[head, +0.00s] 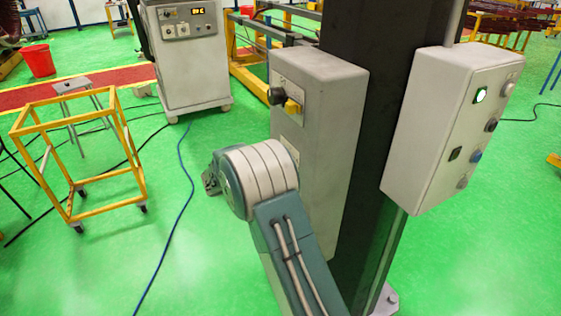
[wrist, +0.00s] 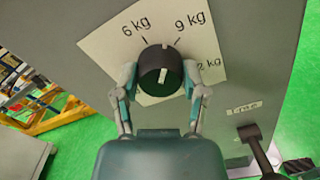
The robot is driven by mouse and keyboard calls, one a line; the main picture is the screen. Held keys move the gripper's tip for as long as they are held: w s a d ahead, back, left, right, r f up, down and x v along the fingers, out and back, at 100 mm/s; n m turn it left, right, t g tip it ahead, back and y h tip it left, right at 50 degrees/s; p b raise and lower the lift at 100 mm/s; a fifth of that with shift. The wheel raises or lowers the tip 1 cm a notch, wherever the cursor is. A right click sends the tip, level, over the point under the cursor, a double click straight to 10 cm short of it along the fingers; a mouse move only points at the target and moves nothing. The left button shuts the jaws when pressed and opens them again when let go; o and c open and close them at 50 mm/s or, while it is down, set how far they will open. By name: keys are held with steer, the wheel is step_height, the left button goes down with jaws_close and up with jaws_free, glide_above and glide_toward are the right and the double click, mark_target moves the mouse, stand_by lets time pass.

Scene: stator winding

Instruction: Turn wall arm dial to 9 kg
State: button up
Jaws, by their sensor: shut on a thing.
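The dial (wrist: 160,72) is a round black knob on a white label plate (wrist: 103,42) in the wrist view. The label reads 6 kg at upper left, 9 kg at upper right, and a partly covered "2 kg" at right. A white mark on the knob's top rim lies between the 6 kg and 9 kg ticks, nearer 9 kg. My gripper (wrist: 160,80) is shut on the dial, one finger on each side. In the head view my arm reaches up in front of the grey box; I cannot make out the fingers on the dial there.
A black lever (wrist: 254,143) sticks out at lower right, beside a small label. In the head view, a grey box (head: 330,150) and a button box (head: 425,130) are on a dark column (head: 375,100). A yellow frame cart (head: 75,160) stands left on open green floor.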

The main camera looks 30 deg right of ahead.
steer(key=shift+m, duration=2)
steer(key=o, duration=1.1)
steer(key=shift+o, duration=0.2)
steer(key=a, duration=1.2)
steer(key=shift+s+f, duration=0.15)
